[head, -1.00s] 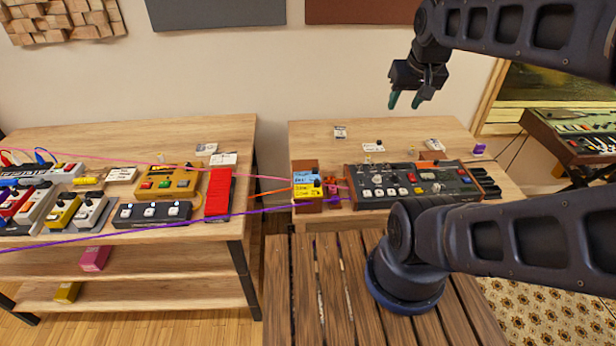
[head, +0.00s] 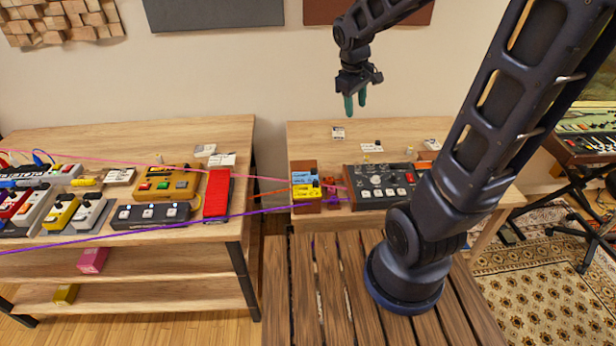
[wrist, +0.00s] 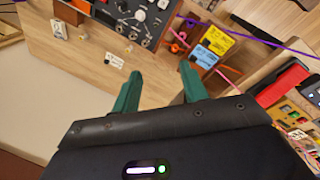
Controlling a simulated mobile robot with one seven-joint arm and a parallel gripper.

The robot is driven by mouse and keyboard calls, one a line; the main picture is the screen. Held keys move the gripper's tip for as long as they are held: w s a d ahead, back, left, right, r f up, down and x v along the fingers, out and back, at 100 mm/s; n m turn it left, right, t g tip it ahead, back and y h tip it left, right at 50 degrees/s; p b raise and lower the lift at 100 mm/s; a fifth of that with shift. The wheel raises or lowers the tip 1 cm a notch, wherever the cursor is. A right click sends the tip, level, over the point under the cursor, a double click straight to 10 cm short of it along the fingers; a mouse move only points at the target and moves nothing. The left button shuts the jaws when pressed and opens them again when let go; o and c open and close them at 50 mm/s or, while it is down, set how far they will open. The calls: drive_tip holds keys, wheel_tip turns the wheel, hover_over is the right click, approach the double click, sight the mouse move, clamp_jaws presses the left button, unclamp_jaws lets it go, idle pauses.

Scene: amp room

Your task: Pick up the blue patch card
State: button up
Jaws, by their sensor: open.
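The blue patch card (head: 303,177) stands in a small wooden box (head: 304,164) at the left end of the right-hand table. A yellow card (head: 306,191) stands in front of it. In the wrist view the blue card (wrist: 217,40) shows at the upper right, beside the yellow card (wrist: 205,57). My gripper (head: 356,101) hangs above the back of that table, fingers pointing down, to the right of and well above the box. In the wrist view my gripper (wrist: 161,72) is open with nothing between its green fingers.
A mixer-like unit (head: 378,186) sits just right of the box, partly hidden by my arm. Orange and pink cables run beside the box, and a purple cable (head: 270,210) crosses in front. A red pedal (head: 217,195) lies on the left table. Small labels lie on the right table's back.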

drive_tip(key=w+a+f+n+g+h, duration=0.1)
drive_tip(key=w+a+f+n, duration=0.4)
drive_tip(key=a+f, duration=0.25)
drive_tip(key=n+h, duration=0.2)
drive_tip(key=n, duration=0.3)
approach(312, 169)
drive_tip(key=x, duration=0.8)
drive_tip(key=shift+d+f, duration=0.15)
drive_tip(key=shift+f, duration=0.1)
clamp_jaws()
